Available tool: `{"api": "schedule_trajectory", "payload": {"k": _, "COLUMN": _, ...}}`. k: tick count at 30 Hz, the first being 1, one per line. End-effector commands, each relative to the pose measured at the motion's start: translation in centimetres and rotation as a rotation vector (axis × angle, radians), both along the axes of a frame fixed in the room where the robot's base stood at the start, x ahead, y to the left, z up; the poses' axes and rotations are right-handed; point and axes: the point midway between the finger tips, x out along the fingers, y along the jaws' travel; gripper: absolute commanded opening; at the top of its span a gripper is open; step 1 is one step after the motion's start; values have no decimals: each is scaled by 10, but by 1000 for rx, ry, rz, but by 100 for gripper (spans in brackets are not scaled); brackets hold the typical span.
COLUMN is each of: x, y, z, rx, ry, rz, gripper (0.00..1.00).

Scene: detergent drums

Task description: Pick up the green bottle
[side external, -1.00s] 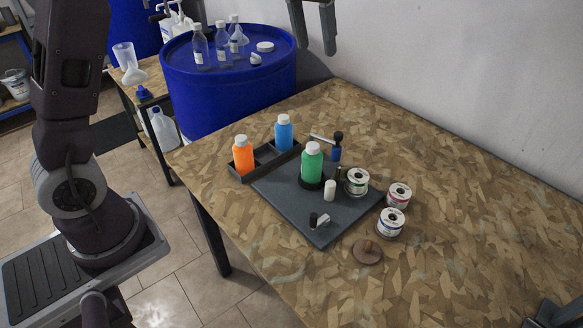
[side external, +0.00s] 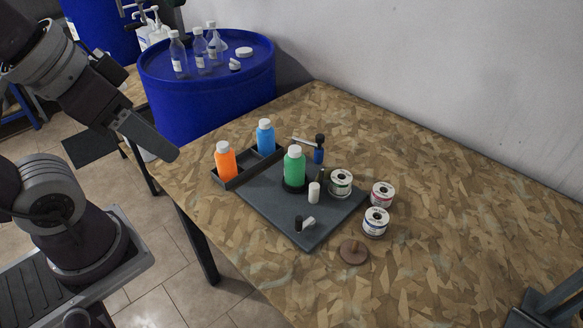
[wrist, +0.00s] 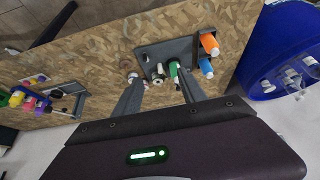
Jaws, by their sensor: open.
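The green bottle (side external: 294,167) has a white cap and stands upright in a black ring on a dark grey board (side external: 300,232). It also shows in the wrist view (wrist: 173,69), beyond the fingertips. My gripper (wrist: 160,77) is open and empty, its two fingers spread apart, with the bottle seen between and past them. In the side view my arm is at the upper left, clear of the table, and the gap between the fingers cannot be made out there.
An orange bottle (side external: 225,162) and a blue bottle (side external: 265,137) stand in a black tray left of the green one. A small white bottle (side external: 314,193) is close in front. Spools (side external: 340,183) stand to the right. A blue drum (side external: 205,100) carries clear bottles. The table's right side is mostly clear.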

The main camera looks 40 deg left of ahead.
Motion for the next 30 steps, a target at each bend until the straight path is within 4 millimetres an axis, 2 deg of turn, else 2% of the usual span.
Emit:
{"api": "schedule_trajectory", "payload": {"k": 12, "x": 0, "y": 0, "z": 0, "rx": 0, "ry": 1, "rz": 0, "gripper": 49}}
{"api": "schedule_trajectory", "payload": {"k": 16, "x": 0, "y": 0, "z": 0, "rx": 0, "ry": 1, "rz": 0, "gripper": 72}}
{"api": "schedule_trajectory", "payload": {"k": 17, "x": 0, "y": 0, "z": 0, "rx": 0, "ry": 1, "rz": 0, "gripper": 75}}
{"api": "schedule_trajectory", "payload": {"k": 25, "x": 0, "y": 0, "z": 1, "rx": 0, "ry": 0, "rz": 0, "gripper": 75}}
{"api": "schedule_trajectory", "payload": {"k": 28, "x": 1, "y": 0, "z": 14, "rx": 0, "ry": -4, "rz": 0, "gripper": 75}}
{"api": "schedule_trajectory", "payload": {"k": 30, "x": 2, "y": 0, "z": 34, "rx": 0, "ry": -6, "rz": 0, "gripper": 75}}
